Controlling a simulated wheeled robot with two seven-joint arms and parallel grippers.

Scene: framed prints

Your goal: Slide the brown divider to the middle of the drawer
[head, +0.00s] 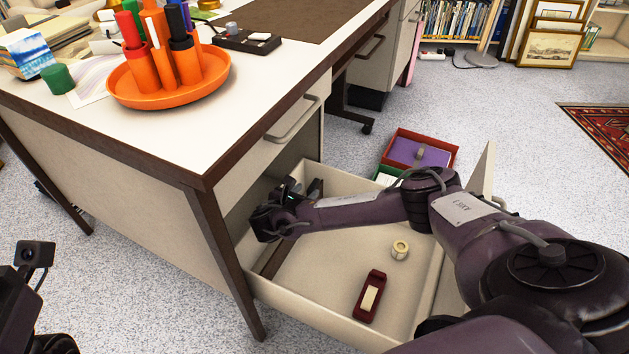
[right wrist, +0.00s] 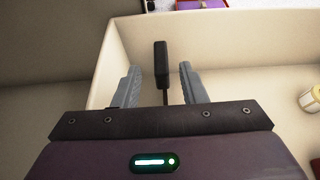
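The brown divider (head: 272,260) stands across the open drawer (head: 334,322), close to the desk end of it. My right gripper (head: 277,222) is down in the drawer over the divider, and my arm hides part of it. In the right wrist view, the two grey fingers of my right gripper (right wrist: 159,86) are apart. A dark upright piece (right wrist: 161,65), apparently the divider's end, shows between them with a gap on each side. Part of my left arm shows at the lower left of the head view, but its fingers are not visible.
A dark red stapler-like item (head: 370,297) and a tape roll (head: 400,249) lie on the drawer floor, right of the divider. The desk (head: 165,140) overhangs the drawer's inner end and carries an orange pen holder (head: 165,82). A red box (head: 420,150) stands beyond the drawer.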

